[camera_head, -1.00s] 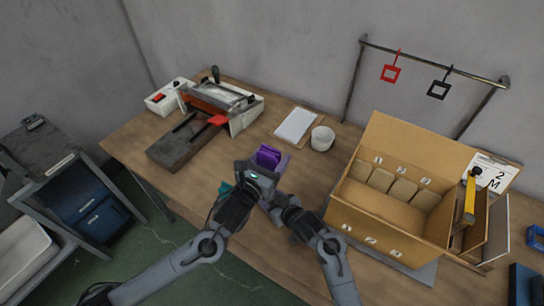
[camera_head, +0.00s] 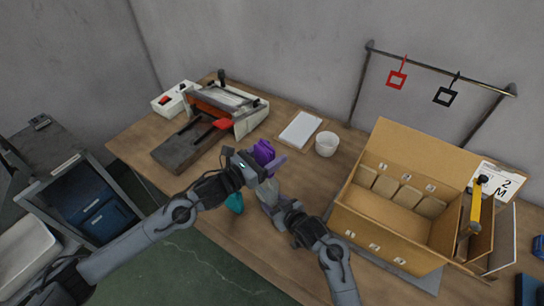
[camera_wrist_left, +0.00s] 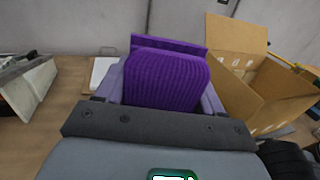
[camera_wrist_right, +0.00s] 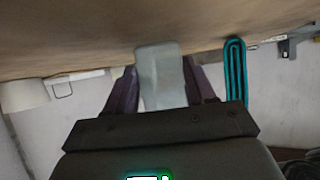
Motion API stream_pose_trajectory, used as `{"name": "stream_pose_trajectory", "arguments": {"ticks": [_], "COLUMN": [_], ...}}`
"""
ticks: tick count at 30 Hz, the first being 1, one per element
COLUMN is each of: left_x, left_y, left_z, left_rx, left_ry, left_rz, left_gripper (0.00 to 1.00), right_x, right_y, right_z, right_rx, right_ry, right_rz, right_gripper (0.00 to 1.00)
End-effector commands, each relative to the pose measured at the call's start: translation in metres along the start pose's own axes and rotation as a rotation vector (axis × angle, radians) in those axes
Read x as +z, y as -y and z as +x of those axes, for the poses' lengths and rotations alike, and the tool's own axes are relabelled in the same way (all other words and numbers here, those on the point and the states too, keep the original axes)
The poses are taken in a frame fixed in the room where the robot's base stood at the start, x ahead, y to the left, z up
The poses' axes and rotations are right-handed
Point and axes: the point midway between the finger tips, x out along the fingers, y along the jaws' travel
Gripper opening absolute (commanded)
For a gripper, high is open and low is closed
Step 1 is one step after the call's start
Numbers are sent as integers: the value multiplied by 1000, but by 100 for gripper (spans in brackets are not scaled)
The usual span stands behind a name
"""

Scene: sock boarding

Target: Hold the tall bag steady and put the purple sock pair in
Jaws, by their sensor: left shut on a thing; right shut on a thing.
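The purple sock pair (camera_head: 263,149), ribbed and folded, is between the lavender fingers of my left gripper (camera_head: 266,160), which is shut on it. It fills the middle of the left wrist view (camera_wrist_left: 165,80). My right gripper (camera_head: 268,196) is lower and shut on a pale translucent bag, which stands between its fingers in the right wrist view (camera_wrist_right: 160,75). In the head view the bag (camera_head: 271,186) is mostly hidden by the grippers. The sock pair is above the bag; I cannot tell whether they touch.
A teal sock pair (camera_head: 235,203) is beside the grippers at the table's front edge. A cardboard box (camera_head: 352,222) with dividers stands at the right. A white cup (camera_head: 326,144) and a white pad (camera_head: 300,129) lie behind. A pressing device (camera_head: 225,105) stands at the back left.

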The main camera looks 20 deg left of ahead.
Motion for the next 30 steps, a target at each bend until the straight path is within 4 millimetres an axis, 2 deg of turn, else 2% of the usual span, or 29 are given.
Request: {"name": "stream_pose_trajectory", "arguments": {"ticks": [14, 30], "left_x": [0, 0], "left_y": [-3, 3], "left_z": [0, 1], "left_rx": [-34, -33], "left_ry": [-1, -1], "left_rz": [-1, -1], "left_gripper": [37, 37], "right_x": [0, 0], "right_y": [0, 0], "right_z": [0, 0], "right_rx": [0, 0], "right_ry": [0, 0], "right_rz": [0, 0], "right_gripper": [37, 37]}}
